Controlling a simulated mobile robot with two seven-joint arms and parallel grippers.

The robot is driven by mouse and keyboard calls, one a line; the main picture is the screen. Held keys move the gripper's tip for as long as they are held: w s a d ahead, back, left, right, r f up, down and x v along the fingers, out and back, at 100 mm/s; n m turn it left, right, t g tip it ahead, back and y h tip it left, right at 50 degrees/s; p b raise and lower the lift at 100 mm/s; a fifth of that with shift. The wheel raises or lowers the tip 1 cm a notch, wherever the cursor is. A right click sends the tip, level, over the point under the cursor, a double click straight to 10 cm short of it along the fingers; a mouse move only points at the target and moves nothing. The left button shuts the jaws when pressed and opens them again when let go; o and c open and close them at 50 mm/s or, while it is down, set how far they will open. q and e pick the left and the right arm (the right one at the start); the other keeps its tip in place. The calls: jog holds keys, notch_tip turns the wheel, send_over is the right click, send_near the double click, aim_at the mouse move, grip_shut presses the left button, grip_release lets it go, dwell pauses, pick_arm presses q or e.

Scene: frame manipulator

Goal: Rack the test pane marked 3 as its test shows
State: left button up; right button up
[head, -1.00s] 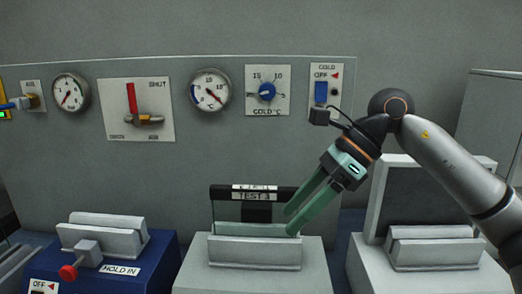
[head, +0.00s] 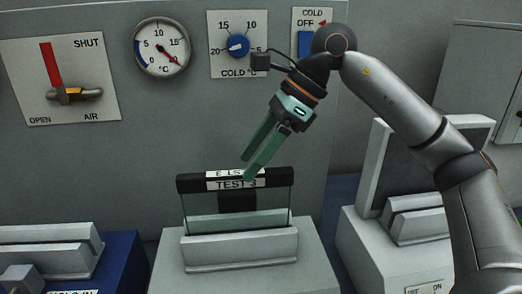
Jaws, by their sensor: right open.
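The test pane (head: 269,202) is clear, with a black top bar carrying a white label that reads TEST 3. It stands upright in the slot of a light grey holder (head: 240,249) on a grey block. A dark patch shows behind or on the glass at its upper middle. My right gripper (head: 254,170) has green fingers pointing down and left. Its fingertips are at the top bar in the picture, overlapping the label's edge; I cannot tell whether they touch. It is open with nothing between the fingers. My left gripper is out of view.
A blue block with a grey slotted holder (head: 45,252) is at left. Another slotted holder (head: 417,218) stands at right before a dark-faced upright panel. Behind are an OPEN/SHUT/AIR lever (head: 72,94), a °C gauge (head: 161,47) and a COLD °C knob (head: 238,46).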

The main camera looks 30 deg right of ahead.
aim_at(240, 172)
jog(key=shift+b+x, duration=1.15)
jog(key=shift+x, duration=1.6)
grip_shut()
jog(key=shift+r, duration=0.15)
